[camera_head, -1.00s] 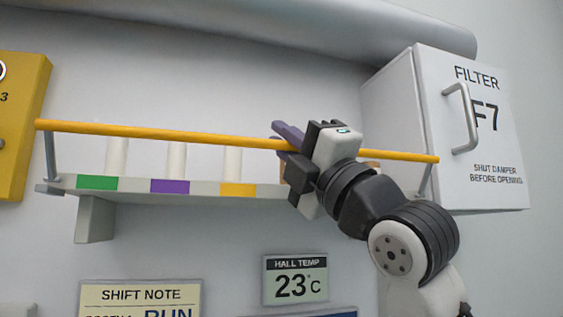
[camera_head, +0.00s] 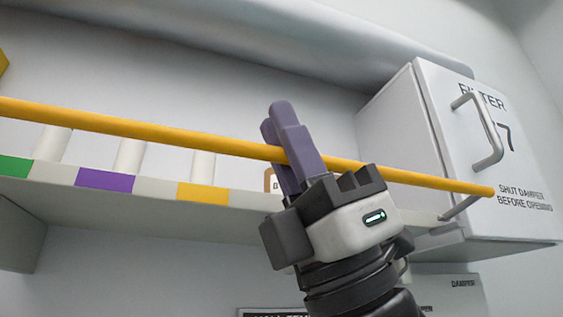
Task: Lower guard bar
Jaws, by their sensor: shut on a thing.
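The guard bar (camera_head: 200,138) is a long yellow rod that runs across the front of a grey shelf (camera_head: 245,207), slightly above the shelf's edge. The fingers hide a short stretch of the bar.
White cylinders (camera_head: 130,155) stand on the shelf behind the bar, above green, purple and yellow labels. A white filter cabinet (camera_head: 400,120) with a handle (camera_head: 490,145) stands at the right. A large grey duct (camera_head: 300,55) runs above. A sign is partly visible below.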

